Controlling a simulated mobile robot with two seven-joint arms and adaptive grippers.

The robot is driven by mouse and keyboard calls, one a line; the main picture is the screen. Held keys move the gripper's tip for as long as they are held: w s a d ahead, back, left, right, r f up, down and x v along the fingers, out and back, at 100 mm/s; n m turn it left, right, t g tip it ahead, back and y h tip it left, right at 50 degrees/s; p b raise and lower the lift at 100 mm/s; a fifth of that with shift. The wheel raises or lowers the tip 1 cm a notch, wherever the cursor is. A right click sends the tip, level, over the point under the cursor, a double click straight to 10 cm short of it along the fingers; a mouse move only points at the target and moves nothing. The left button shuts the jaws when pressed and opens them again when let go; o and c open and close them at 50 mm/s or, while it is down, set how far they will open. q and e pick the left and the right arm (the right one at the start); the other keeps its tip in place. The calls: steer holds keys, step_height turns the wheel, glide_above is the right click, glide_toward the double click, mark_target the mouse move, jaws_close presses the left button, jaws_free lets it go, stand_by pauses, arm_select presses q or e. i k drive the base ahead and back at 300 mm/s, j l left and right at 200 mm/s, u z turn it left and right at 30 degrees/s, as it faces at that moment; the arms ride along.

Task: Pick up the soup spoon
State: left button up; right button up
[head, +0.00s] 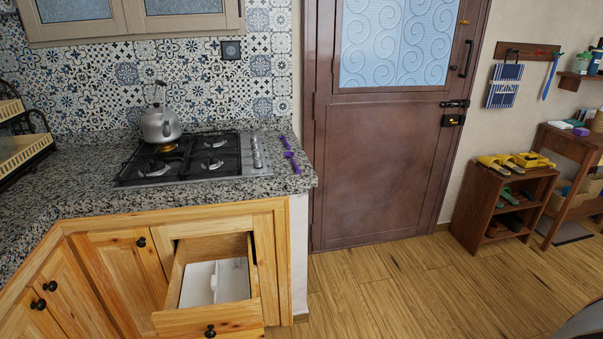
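I cannot make out a clear soup spoon. A slim purple utensil-like object (290,154) lies on the granite counter just right of the gas stove, but I cannot tell what it is. Below the counter, a wooden drawer (209,318) is pulled open. A white tray (203,275) lies inside it; a small dark mark shows in the tray, too small to identify. Neither of my grippers is in view.
A metal kettle (160,124) stands on the gas stove (193,157) on the granite counter (75,199). A closed brown door (385,165) is right of the counter. A shoe rack (503,207) stands farther right. The wooden floor (420,285) between is clear.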

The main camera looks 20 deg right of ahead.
mark_target(288, 155)
steer(key=k+u, duration=0.25)
steer(key=u, duration=0.25)
steer(key=k+j+u, duration=0.1)
steer(key=u, duration=0.4)
steer(key=l+u, duration=0.25)
steer(key=u, duration=0.2)
steer(key=k+l+u, duration=0.1)
steer(key=u, duration=0.3)
steer(key=k+l, duration=0.1)
steer(key=l, duration=0.4)
steer(key=k+l, duration=0.1)
steer(key=l, duration=0.95)
steer(key=k+l, duration=0.15)
steer(key=l, duration=0.35)
steer(key=k+l, duration=0.1)
steer(key=l, duration=0.4)
steer(key=k+l, duration=0.1)
steer(key=l, duration=0.45)
